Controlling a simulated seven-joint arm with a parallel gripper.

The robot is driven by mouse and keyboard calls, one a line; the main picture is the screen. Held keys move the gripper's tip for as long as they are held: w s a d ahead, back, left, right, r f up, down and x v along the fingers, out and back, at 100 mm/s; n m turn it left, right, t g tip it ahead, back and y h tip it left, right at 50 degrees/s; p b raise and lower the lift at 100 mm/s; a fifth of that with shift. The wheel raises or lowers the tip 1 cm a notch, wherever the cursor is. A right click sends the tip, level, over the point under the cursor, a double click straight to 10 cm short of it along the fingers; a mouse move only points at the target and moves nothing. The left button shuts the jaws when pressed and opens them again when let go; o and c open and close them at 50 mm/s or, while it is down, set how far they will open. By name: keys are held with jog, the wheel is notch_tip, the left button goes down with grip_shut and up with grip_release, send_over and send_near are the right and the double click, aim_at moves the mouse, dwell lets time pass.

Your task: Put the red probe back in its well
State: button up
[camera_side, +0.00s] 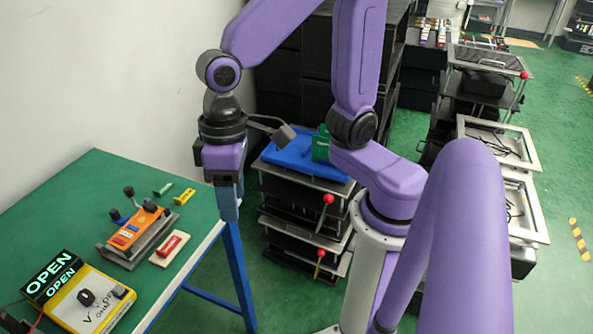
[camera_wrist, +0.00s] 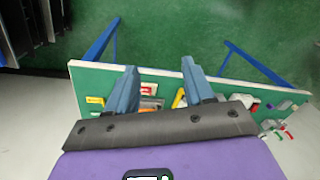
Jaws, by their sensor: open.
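My gripper (camera_side: 228,208) hangs pointing down off the right edge of the green table, at about table height, with nothing seen between its fingers. In the wrist view its two blue-grey fingers (camera_wrist: 158,70) are apart. A yellow meter box (camera_side: 92,304) with a black knob and a display reading OPEN stands at the table's front left. A red piece (camera_side: 171,245) lies on a cream plate (camera_side: 160,260) near the right edge; I cannot tell whether it is the probe. No well is clearly identifiable. Small red parts also show in the wrist view (camera_wrist: 255,107).
An orange lever fixture (camera_side: 134,233) with black-knobbed levers stands mid-table. Small green (camera_side: 163,189) and yellow (camera_side: 184,197) pieces lie behind it. The table's right edge (camera_side: 185,272) is near my gripper. Dark racks with a blue tray (camera_side: 290,155) stand behind.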

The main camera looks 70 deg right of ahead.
jog(key=s+d+f+n+h, duration=0.1)
jog(key=s+d+n, duration=0.7)
jog(key=d, duration=0.3)
jog(key=shift+s+d+f+t, duration=0.2)
jog(key=shift+s+f+t, duration=0.05)
jog(key=shift+s+t, duration=0.05)
